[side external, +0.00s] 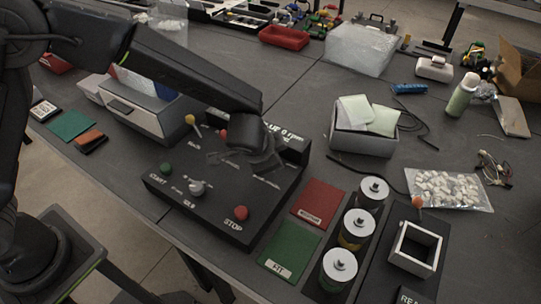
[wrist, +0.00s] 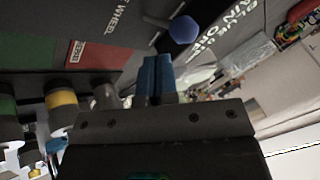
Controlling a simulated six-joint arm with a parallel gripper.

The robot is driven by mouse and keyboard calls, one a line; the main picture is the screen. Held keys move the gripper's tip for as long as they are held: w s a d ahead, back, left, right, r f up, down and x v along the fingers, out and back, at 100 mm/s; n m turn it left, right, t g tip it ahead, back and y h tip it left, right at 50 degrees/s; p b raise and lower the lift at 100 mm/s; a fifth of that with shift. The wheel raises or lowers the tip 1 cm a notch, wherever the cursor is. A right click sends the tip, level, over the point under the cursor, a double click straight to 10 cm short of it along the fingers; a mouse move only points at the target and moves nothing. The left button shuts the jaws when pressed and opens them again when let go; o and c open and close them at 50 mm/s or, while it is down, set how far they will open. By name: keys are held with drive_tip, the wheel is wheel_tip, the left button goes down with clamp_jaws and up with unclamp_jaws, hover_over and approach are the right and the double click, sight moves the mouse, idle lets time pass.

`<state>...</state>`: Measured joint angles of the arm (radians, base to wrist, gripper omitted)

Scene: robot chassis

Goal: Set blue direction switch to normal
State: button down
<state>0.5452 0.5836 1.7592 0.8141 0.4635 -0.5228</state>
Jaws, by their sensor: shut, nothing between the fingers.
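The black control box (side external: 215,212) sits on the dark table in the middle of the side view. In the wrist view a round blue knob (wrist: 184,29), which looks like the blue direction switch, stands on a dark stalk beside white lettering. My gripper (wrist: 156,60) has its two blue-tipped fingers together and empty, just short of the blue knob and apart from it in the picture. In the side view my gripper (side external: 258,153) hangs over the back right of the box and hides the blue switch. I cannot tell which position the switch is in.
The box also carries a yellow knob (side external: 190,119), a red knob (side external: 224,134), a green button (side external: 166,168), a pale knob (side external: 197,187) and a red stop button (side external: 241,212). Silver-topped cylinders (side external: 357,228) and a grey bin (side external: 364,145) stand to the right.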

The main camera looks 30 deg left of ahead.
drive_tip(key=shift+r, duration=0.75)
drive_tip(key=s+a+r, duration=0.2)
drive_tip(key=s+r, duration=0.6)
drive_tip(key=r, duration=0.2)
drive_tip(key=shift+s, duration=0.2)
drive_tip(key=shift+a+r, duration=0.1)
drive_tip(key=s+a+r+n, duration=0.4)
drive_tip(key=s+a, duration=0.3)
drive_tip(key=a, duration=0.1)
drive_tip(key=s+a+r+n, duration=0.3)
drive_tip(key=s+a+n, duration=0.1)
drive_tip(key=s+a, duration=0.4)
drive_tip(key=shift+a+r+g+h, duration=0.3)
drive_tip(key=shift+a+r+g, duration=0.05)
drive_tip(key=shift+a+g, duration=0.05)
